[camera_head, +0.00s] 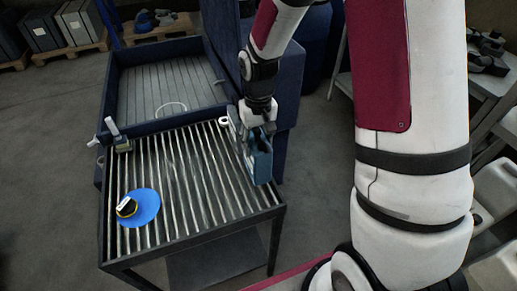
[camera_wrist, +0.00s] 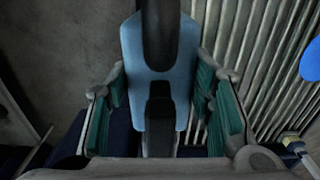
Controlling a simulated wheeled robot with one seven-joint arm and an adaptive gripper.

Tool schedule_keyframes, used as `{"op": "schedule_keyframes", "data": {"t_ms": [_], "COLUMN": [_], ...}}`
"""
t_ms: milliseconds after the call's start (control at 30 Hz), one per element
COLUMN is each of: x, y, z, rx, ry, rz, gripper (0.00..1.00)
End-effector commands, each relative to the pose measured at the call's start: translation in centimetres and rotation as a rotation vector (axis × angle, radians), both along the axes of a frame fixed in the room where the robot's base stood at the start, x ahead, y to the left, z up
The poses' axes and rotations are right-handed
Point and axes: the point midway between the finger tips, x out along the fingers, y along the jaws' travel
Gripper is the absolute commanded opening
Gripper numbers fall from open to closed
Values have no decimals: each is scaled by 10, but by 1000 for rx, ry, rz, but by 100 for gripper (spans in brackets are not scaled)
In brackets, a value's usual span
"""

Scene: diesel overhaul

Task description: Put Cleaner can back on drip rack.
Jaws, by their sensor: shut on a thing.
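The Cleaner can (camera_head: 260,163) is a blue can with a dark part. It hangs upright in my gripper (camera_head: 254,130) at the right edge of the drip rack (camera_head: 178,192). In the wrist view the can (camera_wrist: 183,65) sits between the green-padded fingers of my gripper (camera_wrist: 162,110), which is shut on it. The rack's metal bars (camera_wrist: 262,70) run along the right of that view, with floor to the left. Whether the can's base touches the bars is not clear.
A blue disc (camera_head: 146,209) with a yellow and black item (camera_head: 126,206) lies on the rack's front left. A small tool (camera_head: 116,134) stands at its back left corner. A dark blue basin (camera_head: 160,88) adjoins behind. The middle bars are clear.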

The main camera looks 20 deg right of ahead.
Motion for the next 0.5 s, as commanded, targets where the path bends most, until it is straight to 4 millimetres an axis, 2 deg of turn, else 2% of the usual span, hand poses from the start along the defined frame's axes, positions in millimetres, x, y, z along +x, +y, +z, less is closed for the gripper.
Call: {"op": "schedule_keyframes", "data": {"t_ms": [267, 500], "x": [-1, 0], "y": [0, 0], "z": [-26, -31], "rx": [0, 0], "ry": [0, -2], "rz": [1, 0], "gripper": [0, 0]}}
